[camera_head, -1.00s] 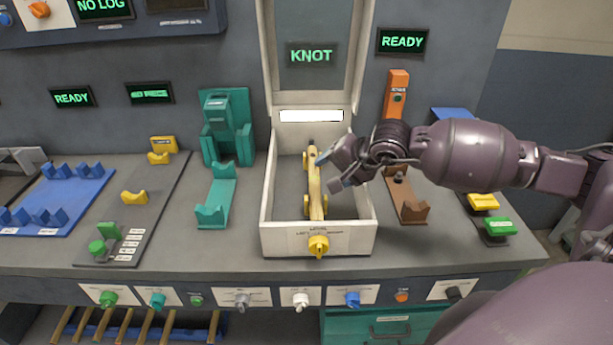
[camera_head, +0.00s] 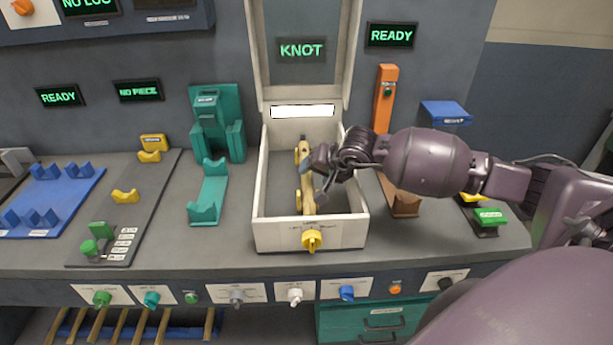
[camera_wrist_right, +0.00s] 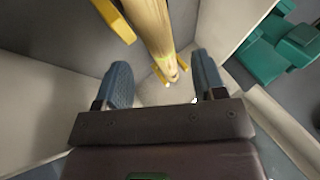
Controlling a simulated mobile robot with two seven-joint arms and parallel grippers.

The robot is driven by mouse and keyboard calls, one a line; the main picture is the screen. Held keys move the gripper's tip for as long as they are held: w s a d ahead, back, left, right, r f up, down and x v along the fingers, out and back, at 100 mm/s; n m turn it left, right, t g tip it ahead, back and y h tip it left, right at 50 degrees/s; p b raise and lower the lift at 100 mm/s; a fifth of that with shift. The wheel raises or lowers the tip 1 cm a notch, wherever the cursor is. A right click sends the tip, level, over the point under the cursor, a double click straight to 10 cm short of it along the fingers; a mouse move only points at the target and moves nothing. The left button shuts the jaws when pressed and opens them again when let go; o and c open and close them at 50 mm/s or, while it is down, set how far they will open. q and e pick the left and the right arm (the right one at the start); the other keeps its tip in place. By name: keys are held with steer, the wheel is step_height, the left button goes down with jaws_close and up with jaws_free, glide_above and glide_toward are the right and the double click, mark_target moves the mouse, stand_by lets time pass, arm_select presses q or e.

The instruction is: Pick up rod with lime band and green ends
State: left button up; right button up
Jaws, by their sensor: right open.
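A pale wooden rod (camera_head: 304,151) lies lengthwise on yellow supports inside an open white box (camera_head: 262,205). It also shows in the right wrist view (camera_wrist_right: 153,32). A dark mark shows near its far end in the head view. My right gripper (camera_head: 306,180) is open over the rod inside the box. In the right wrist view its two blue-grey fingertips (camera_wrist_right: 163,78) stand apart, with the rod's end appearing between them. Part of the rod is hidden by the gripper. My left gripper is out of view.
A yellow knob (camera_head: 311,240) is on the box front. A teal cradle (camera_head: 208,195) stands left, an orange post (camera_head: 385,100) right. More rods (camera_head: 102,325) lie on a rack below the bench.

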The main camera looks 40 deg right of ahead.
mark_target(310, 175)
steer(key=shift+w+d+x, duration=0.1)
steer(key=shift+x, duration=0.95)
steer(key=shift+w+d+x, duration=0.1)
steer(key=shift+w+x, duration=0.05)
steer(key=shift+x, duration=0.95)
steer(key=shift+r, duration=0.15)
steer(key=shift+c, duration=0.3)
steer(key=shift+s, duration=0.1)
steer(key=c, duration=1)
